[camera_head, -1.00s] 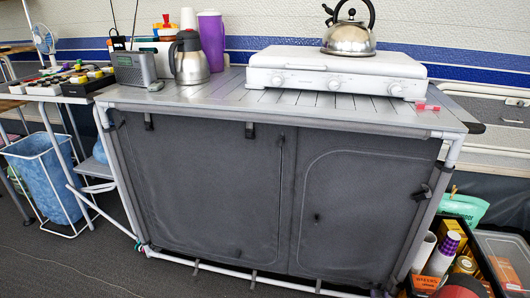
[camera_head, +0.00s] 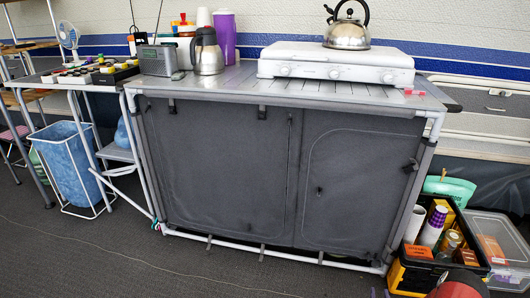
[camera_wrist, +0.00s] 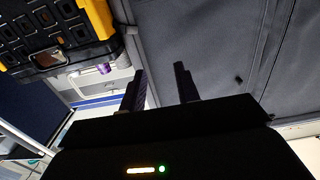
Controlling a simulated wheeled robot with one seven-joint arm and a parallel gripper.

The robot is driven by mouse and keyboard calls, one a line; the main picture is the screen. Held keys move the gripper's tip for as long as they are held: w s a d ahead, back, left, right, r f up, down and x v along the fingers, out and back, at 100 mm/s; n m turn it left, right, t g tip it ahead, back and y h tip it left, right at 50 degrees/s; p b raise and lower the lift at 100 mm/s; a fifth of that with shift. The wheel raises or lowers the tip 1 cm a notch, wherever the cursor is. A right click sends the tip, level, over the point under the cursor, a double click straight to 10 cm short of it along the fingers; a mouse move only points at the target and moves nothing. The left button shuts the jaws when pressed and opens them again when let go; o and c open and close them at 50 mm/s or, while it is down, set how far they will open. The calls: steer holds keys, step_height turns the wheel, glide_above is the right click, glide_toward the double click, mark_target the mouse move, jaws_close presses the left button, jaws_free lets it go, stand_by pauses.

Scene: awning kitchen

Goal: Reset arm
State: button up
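My gripper (camera_wrist: 162,90) shows in the wrist view with its two dark fingers apart and nothing between them. It is in front of the dark grey fabric front of the kitchen unit (camera_wrist: 230,45), which fills the upper right of that view. In the head view the gripper does not show clearly. The kitchen unit (camera_head: 215,160) stands against the wall with its cloth doors closed.
On the unit stand a white stove (camera_head: 340,62) with a kettle (camera_head: 348,32), a steel jug (camera_head: 207,52) and a radio (camera_head: 155,60). A black and yellow crate (camera_head: 440,273) and a clear box (camera_head: 500,240) stand at the right. A blue bin (camera_head: 68,165) is at the left. The floor in front is clear.

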steer(key=w+a+r+n+g+y, duration=0.15)
steer(key=w+r, duration=0.35)
steer(key=r, duration=0.5)
steer(key=w+a+r+n+g+y, duration=0.1)
steer(key=w+a+r+n+g, duration=0.3)
steer(key=r, duration=0.6)
step_height(320, 180, up, 11)
steer(key=s+a+m, duration=0.2)
steer(key=a, duration=0.1)
steer(key=s+a+r+g, duration=0.4)
steer(key=s+a+r, duration=0.5)
steer(key=s+r, duration=0.4)
steer(key=s+a+r+g, duration=0.1)
steer(key=s+a, duration=0.2)
steer(key=s, duration=0.6)
steer(key=s+a+r+g+y, duration=0.1)
steer(key=s+a, duration=0.3)
steer(key=s, duration=0.6)
steer(key=shift+m+p, duration=0.45)
